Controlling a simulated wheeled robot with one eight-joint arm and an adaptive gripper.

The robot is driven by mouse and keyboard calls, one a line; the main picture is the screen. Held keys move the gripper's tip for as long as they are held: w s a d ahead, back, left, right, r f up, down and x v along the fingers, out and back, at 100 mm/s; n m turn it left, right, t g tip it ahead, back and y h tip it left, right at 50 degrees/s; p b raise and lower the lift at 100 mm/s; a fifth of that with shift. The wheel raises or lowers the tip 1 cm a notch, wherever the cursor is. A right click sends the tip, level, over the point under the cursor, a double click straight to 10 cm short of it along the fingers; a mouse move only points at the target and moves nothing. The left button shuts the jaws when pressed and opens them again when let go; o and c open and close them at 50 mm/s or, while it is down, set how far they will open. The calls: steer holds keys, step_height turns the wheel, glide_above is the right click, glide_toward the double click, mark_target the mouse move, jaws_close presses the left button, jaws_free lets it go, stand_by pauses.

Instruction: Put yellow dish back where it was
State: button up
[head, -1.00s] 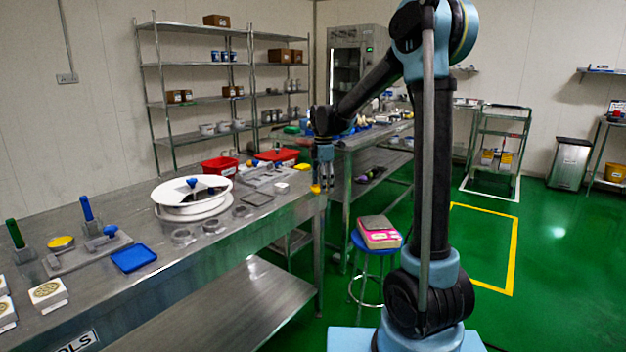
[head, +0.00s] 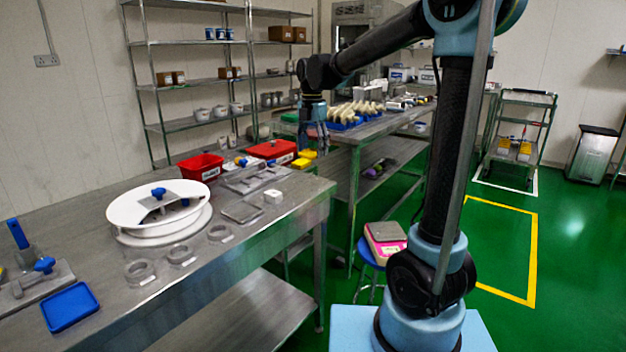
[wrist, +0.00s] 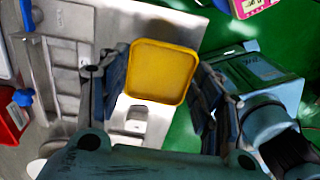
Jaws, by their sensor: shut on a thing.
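The yellow dish (wrist: 161,72) is a shallow square tray with rounded corners. In the wrist view it sits between the two fingers of my gripper (wrist: 160,85), which is shut on it and holds its open face toward the camera. In the head view my gripper (head: 316,143) hangs at the far end of the near steel table. Yellow shows just below and left of its fingers (head: 307,154), small and partly merged, so its exact outline there is unclear.
The near steel table (head: 262,235) carries a white round turntable (head: 128,212), a blue dish (head: 70,306), red containers (head: 201,167) and metal trays. A second table (head: 372,132) stands behind. A stool with a pink scale (head: 386,240) stands right of the near table on open green floor.

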mark_target(313, 182)
steer(key=shift+w, duration=0.2)
steer(key=shift+w+f, duration=0.15)
steer(key=shift+f, duration=4.8)
steer(key=o, duration=1)
